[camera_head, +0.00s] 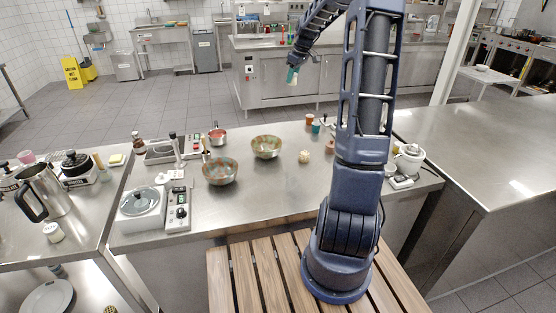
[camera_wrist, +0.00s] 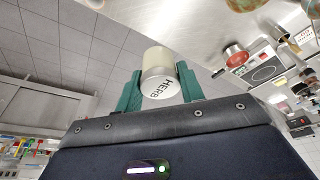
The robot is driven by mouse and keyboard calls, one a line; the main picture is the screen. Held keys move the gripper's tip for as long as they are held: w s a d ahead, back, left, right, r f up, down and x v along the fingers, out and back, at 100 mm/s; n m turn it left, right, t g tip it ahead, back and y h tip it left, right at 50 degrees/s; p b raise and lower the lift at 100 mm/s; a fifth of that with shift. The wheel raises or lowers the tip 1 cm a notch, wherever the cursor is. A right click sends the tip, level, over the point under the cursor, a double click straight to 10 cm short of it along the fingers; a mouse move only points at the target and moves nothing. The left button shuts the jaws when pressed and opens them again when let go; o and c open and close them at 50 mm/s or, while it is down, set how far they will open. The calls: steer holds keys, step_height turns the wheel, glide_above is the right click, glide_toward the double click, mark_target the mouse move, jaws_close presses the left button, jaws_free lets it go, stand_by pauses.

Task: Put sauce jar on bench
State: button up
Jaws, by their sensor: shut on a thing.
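My gripper (camera_head: 292,75) is raised beyond the far edge of the middle steel bench (camera_head: 275,205), with the tiled floor behind it. Its teal fingers, near in the wrist view (camera_wrist: 159,72), are shut on a jar (camera_wrist: 157,60). The jar has a cream body and a white end marked "HERB", and sits between the fingers, tilted in that picture. In the head view the jar (camera_head: 293,80) shows only as a small pale shape at the fingers. I cannot tell from the label whether it is the sauce jar.
On the bench are two patterned bowls (camera_head: 220,171) (camera_head: 266,147), a red pan (camera_head: 217,133), a white scale (camera_head: 178,212), a small pale item (camera_head: 304,157) and cups (camera_head: 309,120). Its front middle is clear. Another steel counter (camera_head: 490,135) stands at right, mostly bare.

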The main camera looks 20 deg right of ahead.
step_height(320, 180, down, 24)
steer(key=shift+d+r, duration=0.1)
steer(key=shift+d, duration=0.05)
stand_by(0.7)
steer(key=o, duration=1)
